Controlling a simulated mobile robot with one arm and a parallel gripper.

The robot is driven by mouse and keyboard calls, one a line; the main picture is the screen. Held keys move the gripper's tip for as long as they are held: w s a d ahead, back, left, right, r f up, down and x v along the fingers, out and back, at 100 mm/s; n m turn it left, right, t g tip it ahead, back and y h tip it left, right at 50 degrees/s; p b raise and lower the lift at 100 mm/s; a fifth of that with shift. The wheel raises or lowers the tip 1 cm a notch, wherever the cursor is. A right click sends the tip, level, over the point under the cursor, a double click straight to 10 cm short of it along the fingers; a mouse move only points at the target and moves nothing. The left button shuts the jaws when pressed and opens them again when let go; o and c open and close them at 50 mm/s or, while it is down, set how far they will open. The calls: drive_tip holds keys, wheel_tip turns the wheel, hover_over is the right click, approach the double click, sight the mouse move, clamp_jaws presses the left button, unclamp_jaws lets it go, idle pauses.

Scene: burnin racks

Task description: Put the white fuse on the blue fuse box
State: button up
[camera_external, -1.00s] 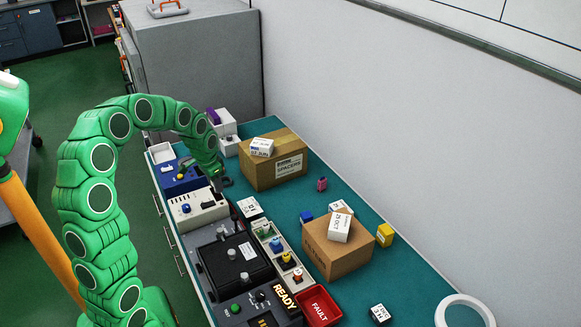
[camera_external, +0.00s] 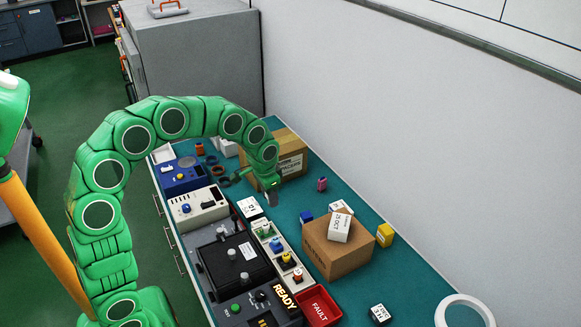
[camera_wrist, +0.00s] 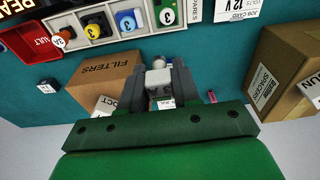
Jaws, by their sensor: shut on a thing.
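My gripper (camera_external: 271,198) hangs over the teal bench, between the big carton and the colored parts tray. In the wrist view my gripper (camera_wrist: 160,88) is shut on a small whitish piece, the white fuse (camera_wrist: 159,77), partly hidden between the fingers. A blue unit (camera_external: 181,180) stands at the far left of the bench, well left of my gripper. A small blue box (camera_external: 306,217) lies beside the open-bench carton, right of my gripper. I cannot tell which of these is the blue fuse box.
A tray (camera_external: 288,247) holds several colored, numbered parts; a red FAULT bin (camera_external: 319,306) is in front. The FILTERS carton (camera_external: 337,255) and SPACERS carton (camera_external: 290,167) stand nearby. A cream unit (camera_external: 196,206) and yellow box (camera_external: 385,235) flank the area. The bench's right front is mostly clear.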

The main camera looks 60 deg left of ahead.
drive_tip(key=d, duration=0.2)
hover_over(308, 214)
drive_tip(key=s, duration=0.2)
drive_tip(key=f, duration=0.8)
drive_tip(key=shift+w+f, duration=0.1)
drive_tip(key=shift+w, duration=0.1)
drive_tip(key=shift+w+f, duration=0.45)
drive_tip(key=shift+f, duration=0.05)
drive_tip(key=shift+w+f, duration=0.1)
drive_tip(key=shift+f, duration=1.45)
drive_tip(key=shift+f, duration=0.15)
drive_tip(key=o, duration=1)
drive_tip(key=shift+o, duration=0.2)
